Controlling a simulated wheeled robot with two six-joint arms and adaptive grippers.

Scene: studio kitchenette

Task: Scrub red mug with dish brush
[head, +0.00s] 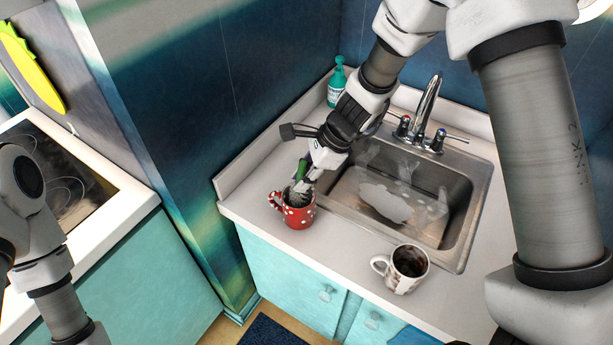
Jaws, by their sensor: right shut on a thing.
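The red mug (299,219) with white dots stands upright on the counter, left of the sink, with its handle to the left. My right gripper (307,180) is over the mug, pointing down, shut on the dish brush. The brush's green handle (301,169) shows between the fingers. Its grey head (296,199) is at the mug's opening; how deep it reaches is hard to tell. My left arm shows at the left edge, but its gripper is out of view.
A white mug (403,268) with brown stains stands in front of the sink (457,222). A tap (428,112) and a teal soap bottle (337,82) stand behind. A stove (70,190) is at left. Some counter between the mugs is clear.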

